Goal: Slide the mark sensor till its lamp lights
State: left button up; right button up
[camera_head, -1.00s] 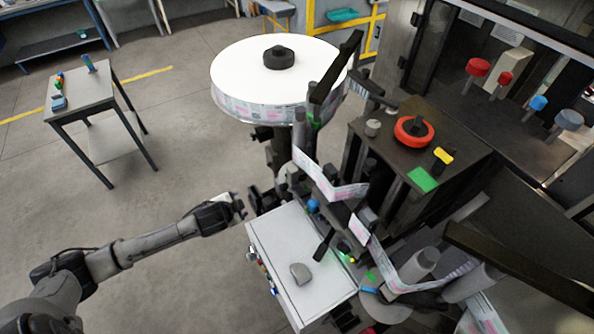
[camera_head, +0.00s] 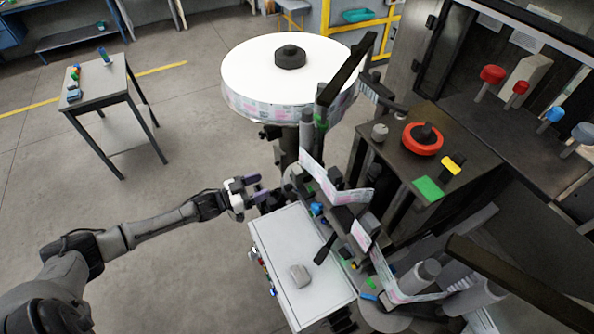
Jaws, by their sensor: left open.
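My left gripper (camera_head: 256,190) is open and empty, over the floor just left of the labeller, above the far left corner of the white cabinet. Its fingers point right toward dark machine parts. The printed label web (camera_head: 319,178) runs from the reel through the guides, to the right of the gripper. A small blue knob (camera_head: 317,208) sits beside the web, a short way right of the gripper and apart from it. Small parts (camera_head: 353,264) with a yellowish spot lie lower along the web; I cannot tell which is the mark sensor or whether its lamp is lit. My right gripper is out of view.
The white cabinet (camera_head: 280,250) has a grey mouse-like object (camera_head: 299,276) on top and buttons on its left side. The big white reel (camera_head: 256,62) stands behind. A dark box with a red ring (camera_head: 422,138) is at right. Open floor lies left, with a small table (camera_head: 98,92).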

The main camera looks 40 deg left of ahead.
aim_at(293, 172)
pick_arm(q)
jog(key=p+x, duration=0.1)
jog(key=x, duration=1)
jog(key=shift+w+d+r, duration=0.1)
jog(key=shift+w, duration=0.2)
jog(key=shift+w+d, duration=0.3)
jog(key=shift+w, duration=0.4)
jog(key=shift+c, duration=0.4)
